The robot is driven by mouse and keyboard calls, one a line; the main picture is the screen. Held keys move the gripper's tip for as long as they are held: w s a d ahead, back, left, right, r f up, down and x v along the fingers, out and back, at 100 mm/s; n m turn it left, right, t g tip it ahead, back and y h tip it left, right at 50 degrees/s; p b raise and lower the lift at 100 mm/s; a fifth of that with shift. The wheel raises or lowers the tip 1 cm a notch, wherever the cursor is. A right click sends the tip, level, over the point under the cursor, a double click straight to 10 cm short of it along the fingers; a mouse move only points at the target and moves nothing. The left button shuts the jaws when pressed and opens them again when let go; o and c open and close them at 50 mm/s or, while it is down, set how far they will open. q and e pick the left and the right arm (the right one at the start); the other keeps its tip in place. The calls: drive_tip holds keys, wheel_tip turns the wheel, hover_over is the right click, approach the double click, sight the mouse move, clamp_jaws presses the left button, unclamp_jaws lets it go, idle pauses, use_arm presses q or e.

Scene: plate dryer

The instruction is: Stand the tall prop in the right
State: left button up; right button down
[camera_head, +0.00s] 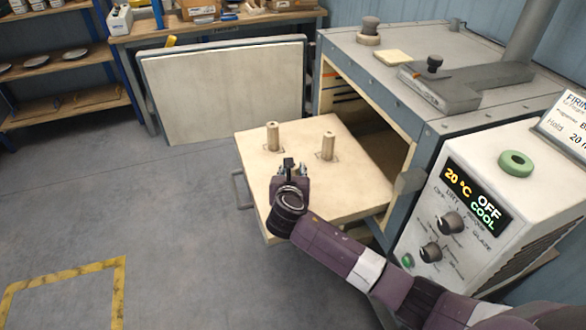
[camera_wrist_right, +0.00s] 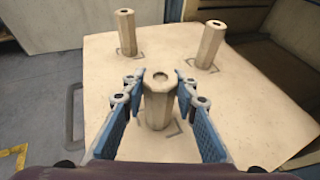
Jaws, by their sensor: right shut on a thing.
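My right gripper (camera_head: 289,170) is over the front part of the pale shelf. In the right wrist view its blue fingers (camera_wrist_right: 160,92) are shut on a pale faceted prop (camera_wrist_right: 158,108), which is upright with a hole in its top. A marked outline shows at its lower right; whether its foot touches the shelf I cannot tell. Two other props stand upright farther back, one on the left (camera_head: 272,137) and one on the right (camera_head: 328,146). Each stands at a marked outline. In the head view the gripper hides most of the held prop. My left gripper is not in view.
The shelf (camera_head: 360,190) extends from the open kiln (camera_head: 440,130). A control panel (camera_head: 468,200) stands to the right. A pale board (camera_head: 222,95) leans behind. The floor at left is clear.

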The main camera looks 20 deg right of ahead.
drive_tip(key=c, duration=1.5)
unclamp_jaws()
drive_tip(key=shift+f, duration=0.1)
drive_tip(key=shift+c, duration=0.2)
drive_tip(key=shift+s+a+r, duration=0.2)
drive_tip(key=shift+s+r, duration=0.1)
drive_tip(key=shift+s, duration=0.15)
drive_tip(key=v, duration=1.1)
